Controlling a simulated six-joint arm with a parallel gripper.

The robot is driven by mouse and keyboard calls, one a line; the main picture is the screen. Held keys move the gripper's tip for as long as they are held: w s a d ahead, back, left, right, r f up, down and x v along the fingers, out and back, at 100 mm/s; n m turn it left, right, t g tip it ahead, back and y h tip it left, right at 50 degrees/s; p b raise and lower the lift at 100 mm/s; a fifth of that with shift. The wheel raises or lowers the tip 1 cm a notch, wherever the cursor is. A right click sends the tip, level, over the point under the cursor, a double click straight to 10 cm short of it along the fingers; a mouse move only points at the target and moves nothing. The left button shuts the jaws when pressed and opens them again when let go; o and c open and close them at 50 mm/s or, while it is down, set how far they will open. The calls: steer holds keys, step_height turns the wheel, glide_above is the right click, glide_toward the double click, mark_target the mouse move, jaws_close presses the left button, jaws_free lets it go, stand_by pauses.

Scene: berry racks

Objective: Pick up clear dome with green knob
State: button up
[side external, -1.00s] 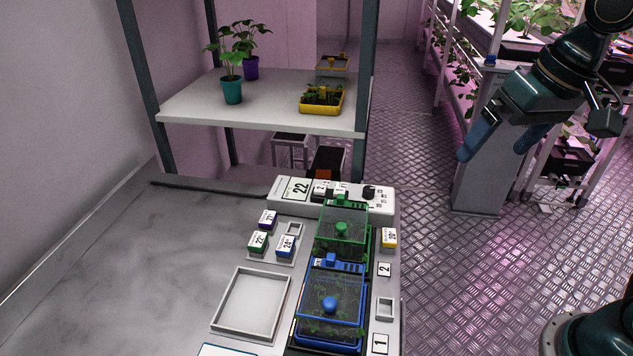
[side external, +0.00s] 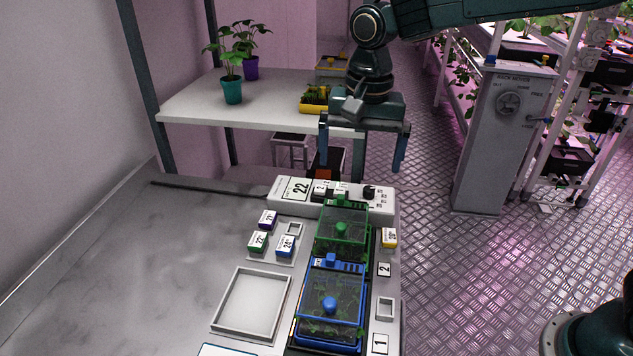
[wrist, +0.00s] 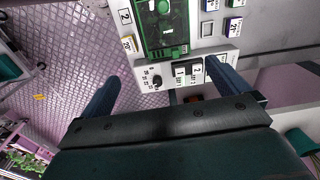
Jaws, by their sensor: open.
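The clear dome with the green knob (side external: 341,229) sits on a green-framed tray at the far end of the tray row, in front of the white control panel. In the wrist view the green dome (wrist: 164,22) shows at the top centre, partly cut off by the frame edge. My gripper (side external: 361,162) is open and empty, its two blue fingers pointing down, above and beyond the dome and panel. In the wrist view my gripper (wrist: 161,82) has its fingers wide apart, with the panel between them.
A clear dome with a blue knob (side external: 330,304) stands directly in front of the green one. An empty grey tray (side external: 217,325) and small numbered blocks (side external: 285,246) lie to the left. The white panel (side external: 295,193) stands behind. A shelf (side external: 270,105) with plants rises beyond.

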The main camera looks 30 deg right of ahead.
mark_target(345, 212)
steer(key=shift+w+a+f+m, duration=0.3)
steer(key=shift+w+a+f, duration=0.35)
steer(key=shift+a+f, duration=0.15)
steer(key=shift+f, duration=0.15)
steer(key=shift+d+f, duration=0.1)
steer(key=shift+f, duration=4.05)
steer(key=shift+f, duration=2.6)
steer(key=c, duration=1)
